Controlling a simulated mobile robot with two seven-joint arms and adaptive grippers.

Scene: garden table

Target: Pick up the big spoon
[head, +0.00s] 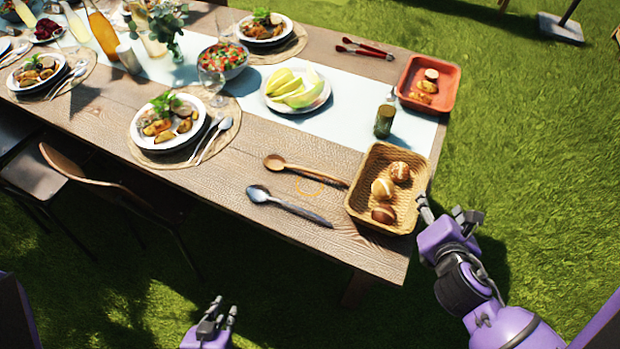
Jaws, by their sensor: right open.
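A large metal spoon (287,205) with a grey handle lies near the front edge of the wooden table (255,180). A wooden spoon (305,170) lies just behind it, its handle end close to the basket. Which of the two is the big spoon is not certain from size alone. My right gripper (445,208) is open and empty, off the table's right end beside the basket, to the right of both spoons. My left gripper (223,307) is low in front of the table, over the grass, with its fingers apart and empty, away from the spoons.
A wicker basket (360,205) with bread rolls stands between the spoons and my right gripper. A dark jar (384,121), a red tray (446,97), red tongs (365,50) and a melon plate (318,101) are behind. A chair (75,167) stands at the left front.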

